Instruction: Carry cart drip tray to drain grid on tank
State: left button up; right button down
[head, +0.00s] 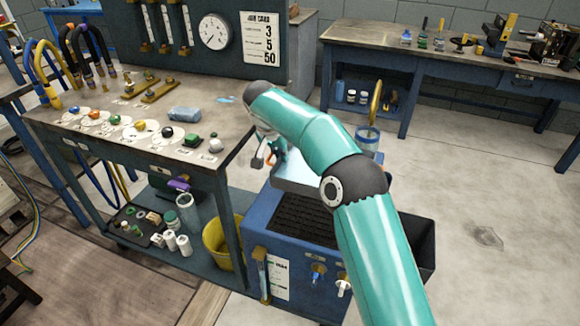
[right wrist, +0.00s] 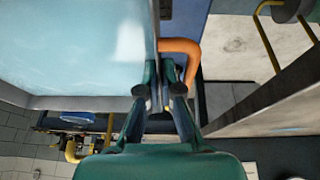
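The drip tray is a pale blue-grey tray (head: 296,178). In the head view it is just above or on the back part of the blue tank (head: 268,246), partly hidden by my right arm; I cannot tell whether it touches. The dark drain grid (head: 300,222) shows in front of it on the tank top. In the right wrist view the tray (right wrist: 75,45) fills the upper left, with an orange handle (right wrist: 188,52) on its side. My right gripper (right wrist: 160,88) appears shut at this handle; the exact contact is hidden. In the head view the right gripper (head: 265,155) is at the tray's left. My left gripper is not in view.
A yellow bucket (head: 217,243) is beside the tank. A second bench (head: 370,60) is at the back. Floor on the right is clear.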

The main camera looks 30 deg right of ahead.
jog(key=shift+f+b, duration=1.05)
jog(key=shift+f, duration=7.25)
jog(key=c, duration=1.7)
grip_release()
jog(key=shift+f, duration=0.1)
jog(key=o, duration=0.4)
jog(key=v, duration=1.2)
jog(key=shift+s+a, duration=0.1)
